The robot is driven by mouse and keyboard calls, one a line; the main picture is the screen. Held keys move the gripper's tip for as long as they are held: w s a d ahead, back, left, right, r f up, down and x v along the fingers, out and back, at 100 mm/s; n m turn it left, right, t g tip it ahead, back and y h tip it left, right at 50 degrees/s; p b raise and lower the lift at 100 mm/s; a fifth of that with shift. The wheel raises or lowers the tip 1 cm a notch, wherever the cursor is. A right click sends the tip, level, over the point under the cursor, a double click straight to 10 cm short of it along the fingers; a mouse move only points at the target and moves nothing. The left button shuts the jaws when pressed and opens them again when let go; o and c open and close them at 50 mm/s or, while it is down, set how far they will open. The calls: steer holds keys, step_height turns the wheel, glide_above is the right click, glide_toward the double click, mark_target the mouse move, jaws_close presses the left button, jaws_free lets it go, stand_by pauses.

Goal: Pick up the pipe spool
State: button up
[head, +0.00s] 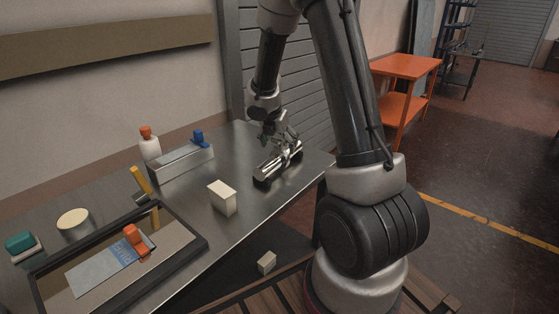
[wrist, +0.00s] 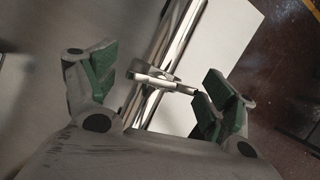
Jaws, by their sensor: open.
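The pipe spool (head: 275,165) is a shiny metal tube with dark ends, lying on its side near the far right end of the steel table. It also shows in the wrist view (wrist: 181,32), running diagonally between my fingers, with a small metal cross-piece on it. My gripper (head: 277,138) is over the spool, fingers pointing down. In the wrist view my gripper (wrist: 156,84) is open, its green pads apart on either side of the spool. I cannot tell whether a pad touches it. The spool's lower end is hidden behind my gripper body in the wrist view.
The steel table (head: 245,152) has bare room around the spool. A white box (head: 222,198) stands in front. A metal holder (head: 181,164) and an orange-capped bottle (head: 149,144) stand behind left. A black-framed tray (head: 204,243) is at front left. An orange cart (head: 404,67) stands beyond.

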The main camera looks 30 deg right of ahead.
jaws_close()
stand_by(0.4)
steer(key=shift+w+r, duration=0.1)
steer(key=shift+r, duration=0.05)
